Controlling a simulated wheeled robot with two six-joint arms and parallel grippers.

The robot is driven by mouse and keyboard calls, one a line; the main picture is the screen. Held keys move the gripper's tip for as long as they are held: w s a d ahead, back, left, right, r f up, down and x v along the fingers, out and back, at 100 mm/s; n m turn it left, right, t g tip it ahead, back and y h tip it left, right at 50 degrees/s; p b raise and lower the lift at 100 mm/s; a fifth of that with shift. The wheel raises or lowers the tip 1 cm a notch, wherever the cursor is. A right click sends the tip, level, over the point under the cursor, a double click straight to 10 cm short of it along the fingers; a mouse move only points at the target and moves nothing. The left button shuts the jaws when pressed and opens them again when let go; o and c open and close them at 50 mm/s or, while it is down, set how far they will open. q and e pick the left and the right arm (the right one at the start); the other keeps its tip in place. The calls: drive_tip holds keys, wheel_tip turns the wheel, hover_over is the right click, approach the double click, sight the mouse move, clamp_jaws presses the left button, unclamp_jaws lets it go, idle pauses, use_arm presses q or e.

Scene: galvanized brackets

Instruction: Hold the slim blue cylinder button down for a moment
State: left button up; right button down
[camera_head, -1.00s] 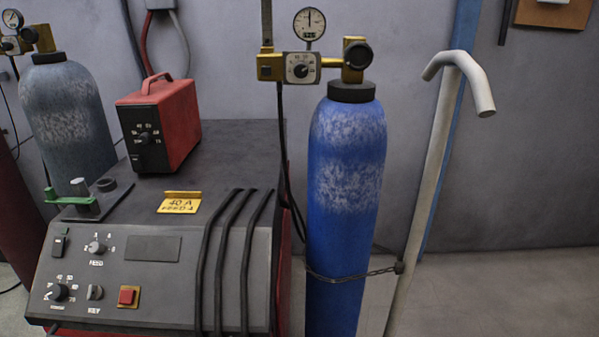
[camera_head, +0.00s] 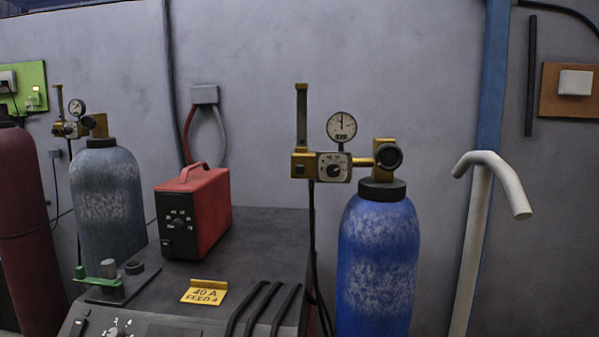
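A slim bright blue cylinder (camera_head: 378,255) with a worn pale band stands right of centre, its lower part cut off by the frame. On top sits a brass regulator (camera_head: 300,170) with a grey dial plate (camera_head: 334,167), a round gauge (camera_head: 341,127) and a black round knob (camera_head: 390,157). A small dark square on the brass block's left end may be a button; it is too small to tell. A duller grey-blue cylinder (camera_head: 108,195) with a similar regulator stands at left. Neither of my grippers is in view.
A dark machine top (camera_head: 262,235) holds a red box (camera_head: 193,215) and a yellow card (camera_head: 205,291). A pale hooked pole (camera_head: 474,235) stands right of the blue cylinder. A dark red cylinder (camera_head: 28,230) stands far left. Wall switches (camera_head: 575,83) show at right.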

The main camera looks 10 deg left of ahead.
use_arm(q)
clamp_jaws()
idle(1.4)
